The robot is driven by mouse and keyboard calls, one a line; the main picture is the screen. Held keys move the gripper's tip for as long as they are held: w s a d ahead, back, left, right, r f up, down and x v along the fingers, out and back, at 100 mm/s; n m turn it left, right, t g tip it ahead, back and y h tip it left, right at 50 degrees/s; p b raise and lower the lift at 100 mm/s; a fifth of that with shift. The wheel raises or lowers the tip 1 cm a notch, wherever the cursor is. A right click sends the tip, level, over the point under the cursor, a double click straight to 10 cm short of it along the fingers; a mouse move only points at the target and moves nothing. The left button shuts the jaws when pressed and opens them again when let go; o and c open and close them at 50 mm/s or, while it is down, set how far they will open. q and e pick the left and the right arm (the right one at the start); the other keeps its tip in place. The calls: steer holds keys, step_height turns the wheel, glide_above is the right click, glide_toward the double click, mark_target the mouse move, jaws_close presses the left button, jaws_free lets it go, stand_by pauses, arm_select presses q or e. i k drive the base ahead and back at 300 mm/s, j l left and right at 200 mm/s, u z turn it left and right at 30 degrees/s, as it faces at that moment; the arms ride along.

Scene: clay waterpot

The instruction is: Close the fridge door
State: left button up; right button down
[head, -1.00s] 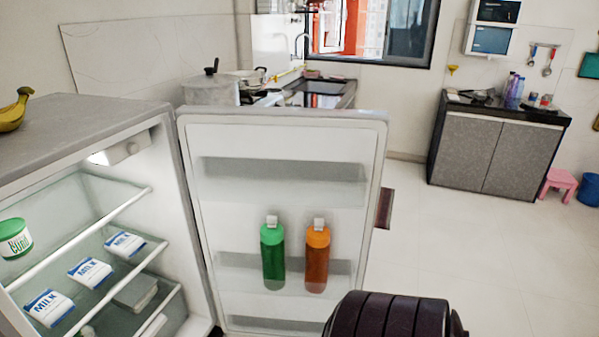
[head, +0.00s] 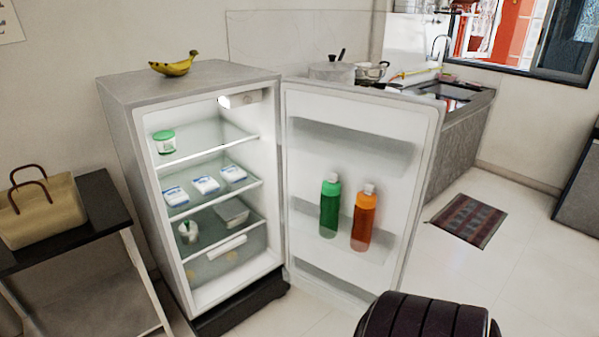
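The fridge (head: 150,135) stands left of centre in the head view, with its lit inside showing. Its door (head: 345,105) is wide open, swung out to the right, with its inner side facing me. A green bottle (head: 330,208) and an orange bottle (head: 363,220) stand in the door's shelf. Inside the fridge are a green-and-white tub (head: 165,142), several white-and-blue milk cartons (head: 206,185) and a lidded container (head: 232,212). A dark ribbed part of my own body shows at the bottom right, in front of the door. Neither of my grippers is in view.
A dark side table (head: 85,225) with a tan bag (head: 42,210) stands at the left. A counter (head: 465,135) with pots is behind the door. A rug (head: 463,220) lies on the open floor at the right.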

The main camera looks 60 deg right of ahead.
mark_target(388, 141)
steer(key=l+u, duration=0.1)
steer(key=l, duration=0.3)
steer(key=k+l, duration=0.15)
steer(key=l, duration=0.25)
steer(key=l+u, duration=0.15)
steer(key=l, duration=0.25)
steer(key=k+l+u, duration=0.1)
steer(key=l, duration=0.3)
steer(key=k+l, duration=0.15)
steer(key=l, duration=0.25)
steer(key=k+l, duration=0.1)
steer(key=l, duration=0.35)
steer(key=k+l, duration=0.15)
steer(key=l, duration=0.25)
steer(key=k+l, duration=0.1)
steer(key=l, duration=0.35)
steer(key=k+l, duration=0.1)
steer(key=l, duration=0.3)
steer(key=k+l, duration=0.1)
steer(key=l, duration=0.35)
steer(key=k+l, duration=0.15)
steer(key=l, duration=0.25)
steer(key=k+l, duration=0.1)
steer(key=l, duration=0.35)
steer(key=u, duration=0.05)
